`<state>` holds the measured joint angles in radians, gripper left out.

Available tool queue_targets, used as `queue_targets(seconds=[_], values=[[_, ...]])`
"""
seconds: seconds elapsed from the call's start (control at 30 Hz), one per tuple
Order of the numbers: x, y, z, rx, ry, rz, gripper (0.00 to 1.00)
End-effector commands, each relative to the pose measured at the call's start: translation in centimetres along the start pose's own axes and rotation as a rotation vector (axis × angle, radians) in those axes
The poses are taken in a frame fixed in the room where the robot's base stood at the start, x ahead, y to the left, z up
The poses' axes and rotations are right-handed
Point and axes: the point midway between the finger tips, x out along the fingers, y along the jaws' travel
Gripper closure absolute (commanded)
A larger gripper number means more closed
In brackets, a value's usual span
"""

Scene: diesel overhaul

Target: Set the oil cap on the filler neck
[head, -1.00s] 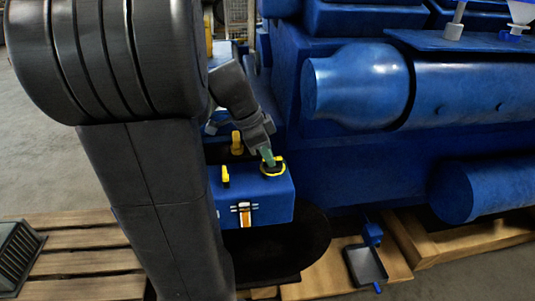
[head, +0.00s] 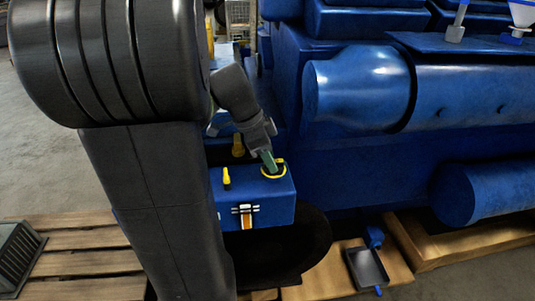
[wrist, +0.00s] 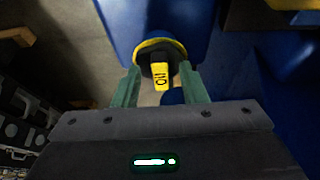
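The oil cap (wrist: 160,73) is black with an upright yellow tab marked OIL, seen from above in the wrist view. A yellow ring (wrist: 150,44) at the filler neck surrounds its black body; the ring also shows in the head view (head: 281,173), on top of a blue box. I cannot tell how fully the cap sits in the neck. My gripper (wrist: 163,73) has its green fingers on either side of the cap, with gaps beside the tab. In the head view my gripper (head: 271,170) points down into the ring, hiding most of the cap.
The blue box (head: 270,205) carries a small yellow handle (head: 226,178) left of the ring. The large blue engine (head: 390,145) fills the right. A dark tray (head: 366,268) lies on the wooden pallet below.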

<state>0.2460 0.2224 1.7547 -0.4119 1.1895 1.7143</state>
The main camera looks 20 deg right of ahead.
Motion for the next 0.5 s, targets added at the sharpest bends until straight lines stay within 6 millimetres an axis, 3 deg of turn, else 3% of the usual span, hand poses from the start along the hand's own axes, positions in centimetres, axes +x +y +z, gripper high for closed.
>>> queue_targets(seconds=[0.17, 0.5], values=[[-1.2, -0.1, 0.0, 0.000, 0.000, -0.003, 0.60], [-8.7, -0.1, 0.0, 0.000, -0.001, -0.006, 0.60]])
